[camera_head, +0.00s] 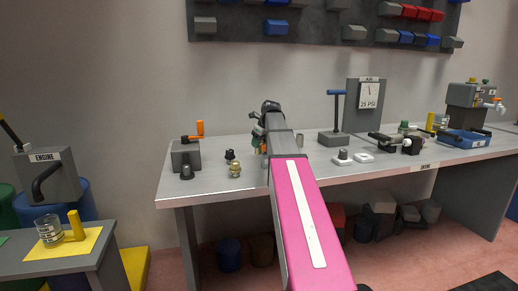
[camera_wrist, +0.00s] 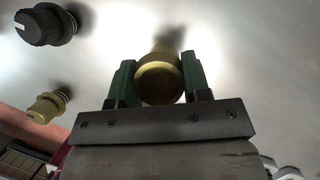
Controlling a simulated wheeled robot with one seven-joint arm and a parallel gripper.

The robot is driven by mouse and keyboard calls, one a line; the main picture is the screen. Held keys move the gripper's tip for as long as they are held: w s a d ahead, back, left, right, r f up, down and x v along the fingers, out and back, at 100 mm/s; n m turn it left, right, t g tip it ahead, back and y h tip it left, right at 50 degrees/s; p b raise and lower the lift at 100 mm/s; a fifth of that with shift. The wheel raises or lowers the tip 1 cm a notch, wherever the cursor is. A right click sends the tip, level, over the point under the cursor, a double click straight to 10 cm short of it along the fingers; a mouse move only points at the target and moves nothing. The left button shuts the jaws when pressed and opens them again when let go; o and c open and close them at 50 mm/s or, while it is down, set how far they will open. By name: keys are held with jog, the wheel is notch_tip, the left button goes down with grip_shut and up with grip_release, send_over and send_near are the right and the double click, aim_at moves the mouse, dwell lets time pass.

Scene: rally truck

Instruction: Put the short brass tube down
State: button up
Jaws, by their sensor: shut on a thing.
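The short brass tube (camera_wrist: 158,82) shows end-on as a round brass face in the wrist view. My gripper (camera_wrist: 160,74) is shut on it, with one green finger on each side. A dark shadow lies on the bright surface just beyond the tube. I cannot tell whether the tube touches that surface. In the head view my gripper (camera_head: 259,140) is over the left half of the grey workbench (camera_head: 200,190), mostly hidden by my arm. The tube cannot be made out there.
A black knob (camera_wrist: 45,25) and a brass-coloured fitting (camera_wrist: 46,106) stand left of my gripper. The black knob (camera_head: 230,156) and brass fitting (camera_head: 235,170) also show in the head view. A grey box with an orange handle (camera_head: 186,154) is farther left. A T-handled stand (camera_head: 335,138) is right.

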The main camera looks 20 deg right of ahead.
jog(key=shift+f, duration=1.3)
jog(key=o, duration=1.3)
jog(key=shift+f, duration=0.1)
jog(key=v, duration=1.2)
jog(key=shift+a, duration=0.1)
